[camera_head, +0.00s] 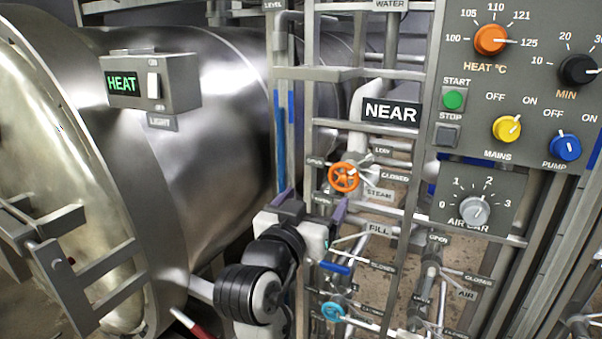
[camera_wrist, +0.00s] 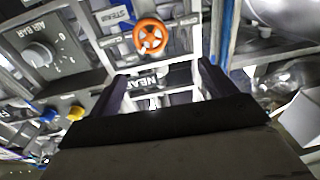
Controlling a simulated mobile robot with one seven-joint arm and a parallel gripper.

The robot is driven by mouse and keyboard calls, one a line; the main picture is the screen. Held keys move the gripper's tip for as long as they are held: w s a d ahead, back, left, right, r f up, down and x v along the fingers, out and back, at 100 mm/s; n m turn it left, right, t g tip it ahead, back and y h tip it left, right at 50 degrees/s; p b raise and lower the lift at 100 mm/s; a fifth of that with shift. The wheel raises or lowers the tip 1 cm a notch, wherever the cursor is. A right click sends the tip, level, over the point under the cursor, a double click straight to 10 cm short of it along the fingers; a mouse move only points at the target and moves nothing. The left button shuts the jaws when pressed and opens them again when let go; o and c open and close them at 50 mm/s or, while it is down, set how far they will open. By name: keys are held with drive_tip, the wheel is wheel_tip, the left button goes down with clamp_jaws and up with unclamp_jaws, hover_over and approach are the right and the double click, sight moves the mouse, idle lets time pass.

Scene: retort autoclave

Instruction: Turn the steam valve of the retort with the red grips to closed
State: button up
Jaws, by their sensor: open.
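The orange steam valve handwheel (camera_head: 343,177) is on the pipework below the NEAR sign. The STEAM label is at its lower right, an OPEN label at its left and a CLOSED label at its right. Which label the valve is set to, I cannot tell. In the wrist view the wheel (camera_wrist: 151,37) is at the upper middle, beyond the fingertips. My gripper (camera_head: 312,203) is open and empty, below and left of the wheel, apart from it. Its two fingers (camera_wrist: 162,78) show dark in the wrist view. A red grip (camera_head: 190,325) on a bar shows below the steel retort (camera_head: 190,110).
Grey rails and posts (camera_head: 380,74) frame the valves. A blue fill lever (camera_head: 335,267) and a teal handwheel (camera_head: 333,311) are below the gripper. The control panel (camera_head: 470,80) with knobs is at the right. A HEAT light box (camera_head: 150,83) is on the retort.

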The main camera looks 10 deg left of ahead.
sight(342, 179)
drive_tip(key=shift+m+g+h, duration=0.4)
drive_tip(key=p+x, duration=0.1)
drive_tip(key=x, duration=0.3)
drive_tip(key=p+x, duration=0.1)
drive_tip(key=x, duration=0.4)
drive_tip(key=f+p+x, duration=0.1)
drive_tip(key=x, duration=0.4)
drive_tip(key=shift+d+p, duration=0.4)
drive_tip(key=c, duration=1)
